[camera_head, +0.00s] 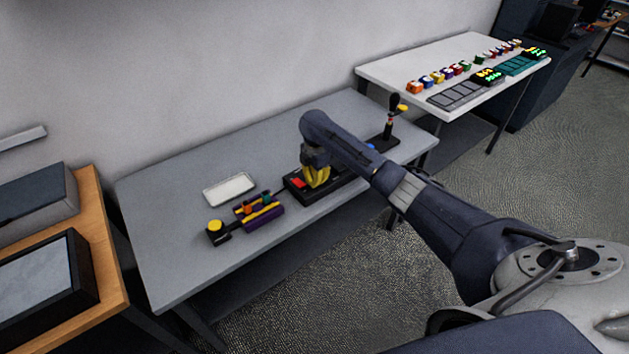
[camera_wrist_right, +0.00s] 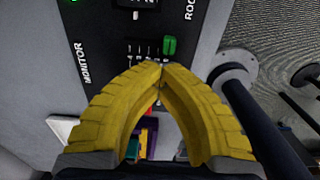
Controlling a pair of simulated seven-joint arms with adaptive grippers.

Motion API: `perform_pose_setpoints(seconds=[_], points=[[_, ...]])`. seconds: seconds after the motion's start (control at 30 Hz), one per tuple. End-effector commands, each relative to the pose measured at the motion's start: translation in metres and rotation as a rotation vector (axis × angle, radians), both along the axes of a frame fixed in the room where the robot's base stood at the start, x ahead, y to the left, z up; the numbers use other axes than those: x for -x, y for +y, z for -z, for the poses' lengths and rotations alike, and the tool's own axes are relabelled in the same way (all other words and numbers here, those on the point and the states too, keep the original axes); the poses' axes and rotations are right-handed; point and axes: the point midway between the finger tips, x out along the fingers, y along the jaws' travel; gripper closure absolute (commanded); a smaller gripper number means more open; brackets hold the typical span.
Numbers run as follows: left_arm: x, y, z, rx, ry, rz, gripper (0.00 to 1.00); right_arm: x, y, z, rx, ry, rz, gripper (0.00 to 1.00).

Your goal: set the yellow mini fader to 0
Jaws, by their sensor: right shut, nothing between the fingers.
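A black control panel (camera_head: 300,193) lies on the grey table, and it fills the upper middle of the right wrist view (camera_wrist_right: 105,50), with the word MONITOR at its left. A row of small sliders (camera_wrist_right: 143,48) shows there, with a green cap (camera_wrist_right: 169,45) at the right end. I cannot make out a yellow mini fader cap; my fingers may hide it. My right gripper (camera_head: 316,180) is over the panel, and its yellow fingers (camera_wrist_right: 162,67) are shut and empty, tips just by the slider row. Whether they touch a slider is unclear. My left gripper is not in view.
A white tray (camera_head: 229,189) and a purple box (camera_head: 263,218) with colourful pieces are left of the panel. A yellow-topped black device (camera_head: 215,230) stands near the front edge. A joystick (camera_head: 389,122) rises at the right. A white table (camera_head: 400,70) holds several coloured blocks.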

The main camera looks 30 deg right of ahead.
Motion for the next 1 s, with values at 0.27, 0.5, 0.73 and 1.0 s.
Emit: perform_pose_setpoints(seconds=[0.27, 0.5, 0.73, 1.0], points=[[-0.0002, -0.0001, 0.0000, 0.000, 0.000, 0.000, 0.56, 0.0086, -0.0017, -0.0001, 0.000, 0.001, -0.002, 1.00], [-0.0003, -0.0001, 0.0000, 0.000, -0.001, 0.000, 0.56, 0.0093, -0.0017, 0.0008, 0.000, 0.003, -0.002, 0.86], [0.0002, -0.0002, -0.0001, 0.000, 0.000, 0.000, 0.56, 0.0093, -0.0018, 0.0014, 0.002, 0.004, -0.001, 0.67], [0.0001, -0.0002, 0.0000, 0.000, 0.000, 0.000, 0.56, 0.0098, -0.0019, 0.0023, 0.002, 0.005, 0.000, 0.67]])
